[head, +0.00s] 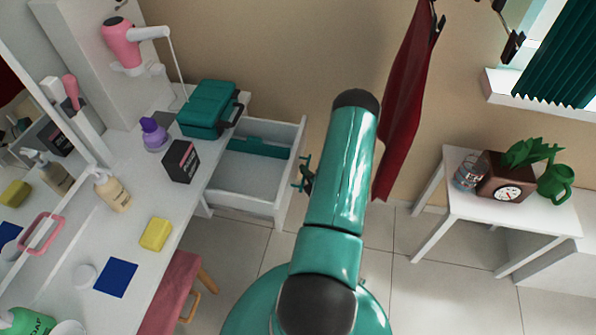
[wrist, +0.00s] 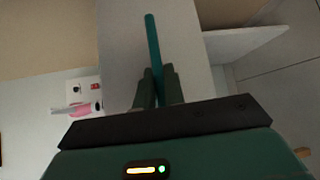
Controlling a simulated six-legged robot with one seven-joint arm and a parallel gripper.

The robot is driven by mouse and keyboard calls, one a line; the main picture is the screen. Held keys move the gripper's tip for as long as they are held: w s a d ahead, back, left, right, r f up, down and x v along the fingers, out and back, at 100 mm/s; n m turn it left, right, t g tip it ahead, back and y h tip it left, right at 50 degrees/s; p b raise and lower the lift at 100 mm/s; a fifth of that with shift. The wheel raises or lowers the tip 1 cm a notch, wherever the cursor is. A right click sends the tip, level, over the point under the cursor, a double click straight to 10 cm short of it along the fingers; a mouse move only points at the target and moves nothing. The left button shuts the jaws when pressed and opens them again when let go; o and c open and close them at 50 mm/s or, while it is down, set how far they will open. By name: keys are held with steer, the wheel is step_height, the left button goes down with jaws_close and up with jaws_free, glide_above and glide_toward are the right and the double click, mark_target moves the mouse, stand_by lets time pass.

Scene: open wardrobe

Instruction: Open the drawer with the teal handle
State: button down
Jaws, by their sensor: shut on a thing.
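The white drawer (head: 250,205) is pulled well out from the dressing table, and its inside shows in the head view. A teal item (head: 260,147) lies in it near the back. The teal handle (wrist: 152,35) stands as a bar between the fingers of my gripper (wrist: 158,72) in the wrist view. My gripper is shut on this handle. In the head view my gripper (head: 306,176) is at the drawer's front, partly hidden behind my arm.
The dressing table holds a teal case (head: 208,108), a purple bottle (head: 154,134), a dark box (head: 181,161) and a yellow sponge (head: 156,234). A pink stool (head: 174,290) stands below. A red cloth (head: 408,100) hangs behind my arm. A white side table (head: 455,205) stands right.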

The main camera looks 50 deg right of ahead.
steer(key=c, duration=1.5)
jaws_free()
steer(key=shift+s, duration=0.1)
steer(key=v, duration=1.3)
steer(key=shift+s+a, duration=0.15)
steer(key=shift+s, duration=0.2)
